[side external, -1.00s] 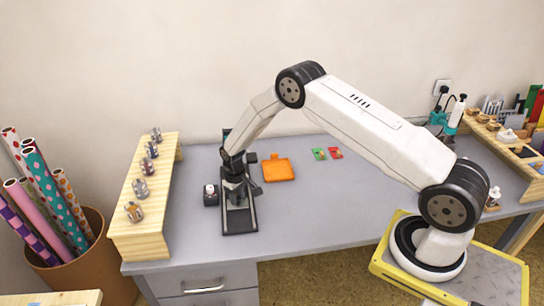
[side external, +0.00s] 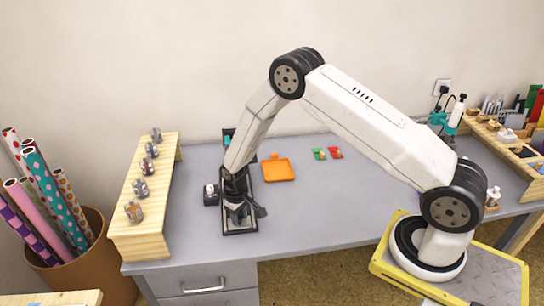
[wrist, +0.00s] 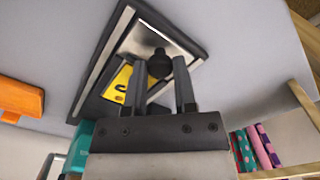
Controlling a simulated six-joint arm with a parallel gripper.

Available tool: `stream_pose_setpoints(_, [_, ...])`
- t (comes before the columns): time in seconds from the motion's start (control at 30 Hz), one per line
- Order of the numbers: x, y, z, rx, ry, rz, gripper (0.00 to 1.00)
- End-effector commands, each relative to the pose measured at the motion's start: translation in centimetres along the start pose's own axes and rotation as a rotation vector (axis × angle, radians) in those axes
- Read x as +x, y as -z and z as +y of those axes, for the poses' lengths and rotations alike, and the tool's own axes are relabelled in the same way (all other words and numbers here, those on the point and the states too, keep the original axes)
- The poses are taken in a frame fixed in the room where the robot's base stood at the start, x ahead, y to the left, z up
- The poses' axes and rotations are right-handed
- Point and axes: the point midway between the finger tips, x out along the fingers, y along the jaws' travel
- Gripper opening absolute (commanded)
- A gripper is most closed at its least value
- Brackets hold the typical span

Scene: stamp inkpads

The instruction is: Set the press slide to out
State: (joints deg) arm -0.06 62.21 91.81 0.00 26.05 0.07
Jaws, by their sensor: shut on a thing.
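The press is a long black base with pale rails; it shows in the side view (side external: 241,228) and in the wrist view (wrist: 118,38). Its slide carries a dark round knob (wrist: 159,62). My gripper (wrist: 160,68) is shut on this knob, one finger on each side of it. In the side view my gripper (side external: 240,212) points down over the front part of the press and hides much of the slide. A yellow card or plate (wrist: 117,84) with dark marks lies in the press beside the knob.
A wooden rack (side external: 143,200) holds several metal cylinders.

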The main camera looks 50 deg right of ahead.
Motion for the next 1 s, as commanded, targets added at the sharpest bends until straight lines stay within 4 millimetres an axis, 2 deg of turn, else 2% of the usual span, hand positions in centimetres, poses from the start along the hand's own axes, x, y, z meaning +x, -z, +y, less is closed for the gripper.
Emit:
stream_pose_setpoints(0.1, [-0.02,-0.44,-0.62,-0.001,0.001,0.004,0.00])
stream_pose_setpoints(0.4, [0.04,-0.68,-0.83,-0.002,0.002,-0.002,0.00])
stream_pose_setpoints(0.43, [0.04,-0.69,-0.83,-0.003,0.002,-0.003,0.43])
stream_pose_setpoints(0.5, [0.04,-0.69,-0.79,-0.002,0.001,-0.003,0.66])
stream_pose_setpoints(0.53, [0.04,-0.67,-0.76,-0.002,0.001,-0.003,0.69])
stream_pose_setpoints(1.0, [-0.42,-0.54,-0.56,-0.001,0.000,0.001,0.69])
